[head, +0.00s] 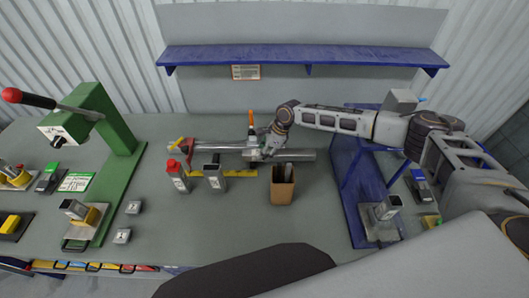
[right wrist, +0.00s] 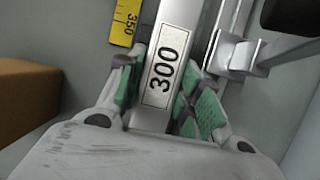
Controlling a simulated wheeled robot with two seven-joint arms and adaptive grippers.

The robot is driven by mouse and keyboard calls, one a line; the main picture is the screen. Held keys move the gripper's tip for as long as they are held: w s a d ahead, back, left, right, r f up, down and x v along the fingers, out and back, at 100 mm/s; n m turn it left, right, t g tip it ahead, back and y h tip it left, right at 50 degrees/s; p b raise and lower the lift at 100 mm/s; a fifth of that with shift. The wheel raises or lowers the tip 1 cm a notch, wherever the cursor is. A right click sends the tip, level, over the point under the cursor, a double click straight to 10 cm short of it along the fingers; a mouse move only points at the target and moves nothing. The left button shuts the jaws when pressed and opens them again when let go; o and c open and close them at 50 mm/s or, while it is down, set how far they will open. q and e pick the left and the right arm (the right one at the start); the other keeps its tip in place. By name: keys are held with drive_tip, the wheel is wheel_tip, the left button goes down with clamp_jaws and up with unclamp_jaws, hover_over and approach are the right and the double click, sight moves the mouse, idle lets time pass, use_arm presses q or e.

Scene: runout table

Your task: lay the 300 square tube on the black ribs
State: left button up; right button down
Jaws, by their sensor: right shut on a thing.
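The 300 square tube (right wrist: 163,62) is a pale metal bar with a white "300" label. In the right wrist view it runs between the green finger pads of my right gripper (right wrist: 165,98). My right gripper is shut on it. In the head view this gripper (head: 262,146) is at the middle of the table, over a long silver bar (head: 302,155) running left to right. The gripper hides part of that area, and I cannot tell where the tube ends there. I cannot make out the black ribs clearly. My left gripper is not in view.
A cardboard box (head: 282,191) stands just in front of the gripper. A red-topped container (head: 178,177), a dark-topped grey block (head: 214,180) and a yellow ruler (head: 240,173) are left of it. A green press (head: 117,160) stands left, a blue stand (head: 348,190) right. The front middle is clear.

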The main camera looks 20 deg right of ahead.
drive_tip(key=shift+f, duration=0.3)
idle(0.4)
drive_tip(key=c, duration=0.9)
unclamp_jaws()
drive_tip(key=shift+f, duration=0.1)
drive_tip(key=v, duration=1.2)
